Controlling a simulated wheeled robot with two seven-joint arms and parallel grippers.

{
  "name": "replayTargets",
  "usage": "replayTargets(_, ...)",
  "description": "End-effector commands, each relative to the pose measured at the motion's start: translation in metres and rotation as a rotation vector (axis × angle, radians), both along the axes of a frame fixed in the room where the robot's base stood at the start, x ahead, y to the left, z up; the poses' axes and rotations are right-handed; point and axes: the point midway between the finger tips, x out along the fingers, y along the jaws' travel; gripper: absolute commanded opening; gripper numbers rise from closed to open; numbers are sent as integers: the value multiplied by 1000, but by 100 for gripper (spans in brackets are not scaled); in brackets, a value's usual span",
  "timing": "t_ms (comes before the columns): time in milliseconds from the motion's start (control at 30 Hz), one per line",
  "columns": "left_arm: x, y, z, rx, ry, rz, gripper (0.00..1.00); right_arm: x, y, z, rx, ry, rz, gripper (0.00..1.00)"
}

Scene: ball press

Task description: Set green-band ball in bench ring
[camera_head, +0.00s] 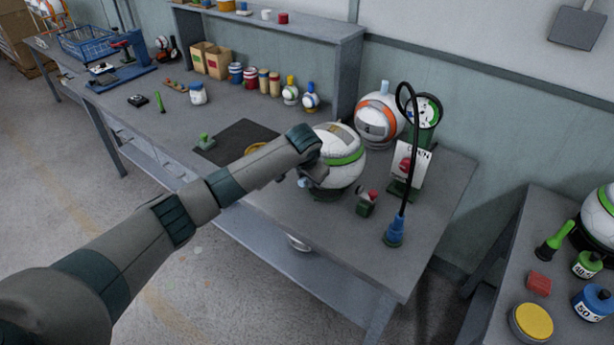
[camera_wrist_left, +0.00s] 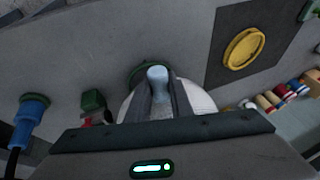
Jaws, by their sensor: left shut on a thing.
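The green-band ball (camera_head: 340,150), white with a green stripe and a grey patch, is over the front right part of the bench. My left gripper (camera_head: 306,178) is at its left side. In the left wrist view, its fingers (camera_wrist_left: 160,90) are shut on the ball's pale blue stem (camera_wrist_left: 157,74), with the white ball (camera_wrist_left: 197,98) behind them. A dark green bench ring (camera_head: 327,194) shows under the ball, and its edge also shows in the left wrist view (camera_wrist_left: 138,72). I cannot tell whether the ball touches the ring. My right gripper is in neither view.
An orange-band ball (camera_head: 378,122) with a pale blue stem stands behind. A gauge (camera_head: 425,108), a card stand (camera_head: 408,165), a hose with blue fitting (camera_head: 395,232) and a small green-red block (camera_head: 367,203) are close right. A dark mat (camera_head: 235,138) lies left.

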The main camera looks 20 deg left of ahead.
Motion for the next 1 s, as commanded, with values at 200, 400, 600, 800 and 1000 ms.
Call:
replayTargets(200,1,-1,1,-1,-4,0,0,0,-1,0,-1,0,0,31)
replayTargets(400,1,-1,-2,-2,-4,0,0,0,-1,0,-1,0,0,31)
replayTargets(600,0,0,-7,0,-1,0,31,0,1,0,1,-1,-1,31)
replayTargets(800,0,0,-7,0,-1,0,38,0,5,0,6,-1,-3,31)
replayTargets(1000,1,0,-5,0,-2,0,38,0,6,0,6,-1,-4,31)
